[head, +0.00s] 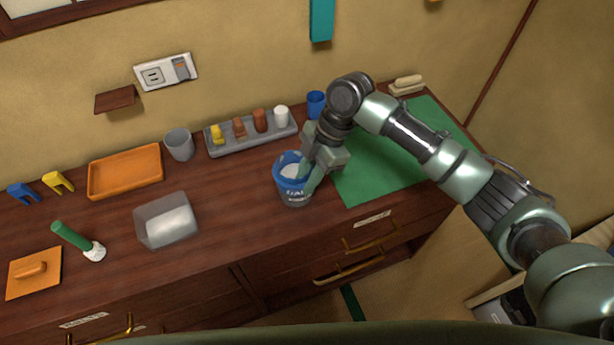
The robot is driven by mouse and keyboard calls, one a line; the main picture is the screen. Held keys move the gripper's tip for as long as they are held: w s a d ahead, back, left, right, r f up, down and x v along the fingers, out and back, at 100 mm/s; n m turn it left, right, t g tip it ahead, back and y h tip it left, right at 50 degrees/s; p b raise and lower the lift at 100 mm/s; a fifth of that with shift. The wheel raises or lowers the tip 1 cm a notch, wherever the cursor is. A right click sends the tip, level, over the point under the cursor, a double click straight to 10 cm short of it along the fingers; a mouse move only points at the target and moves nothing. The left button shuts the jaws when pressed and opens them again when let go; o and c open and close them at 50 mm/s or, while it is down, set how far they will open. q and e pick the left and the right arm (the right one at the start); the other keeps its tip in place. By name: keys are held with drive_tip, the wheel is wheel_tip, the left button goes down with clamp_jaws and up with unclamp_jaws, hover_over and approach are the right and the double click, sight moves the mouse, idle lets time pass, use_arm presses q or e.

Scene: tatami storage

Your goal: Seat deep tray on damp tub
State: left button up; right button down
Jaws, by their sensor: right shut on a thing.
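A blue tub (293,191) with lettering on its side and white contents stands upright near the front edge of the wooden cabinet top. My right gripper (308,179) is shut on the right side of its rim. The fingers partly hide that side. A clear, box-shaped tub (142,228) with a white block inside sits to the left. An orange tray (125,173) with raised sides lies behind it. I cannot tell for sure which of these are the deep tray and the damp tub. My left gripper is not in view.
A grey holder (251,140) with several small pieces, a grey cup (179,144) and a blue cup (316,103) stand at the back. A green mat (385,170) lies at the right. A green-handled brush (73,237) and an orange handled plate (33,287) are at front left.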

drive_tip(key=shift+f, duration=0.3)
drive_tip(key=c, duration=1.1)
unclamp_jaws()
drive_tip(key=shift+c, duration=0.2)
drive_tip(key=b+v, duration=0.2)
drive_tip(key=v, duration=0.6)
drive_tip(key=shift+s+f, duration=0.1)
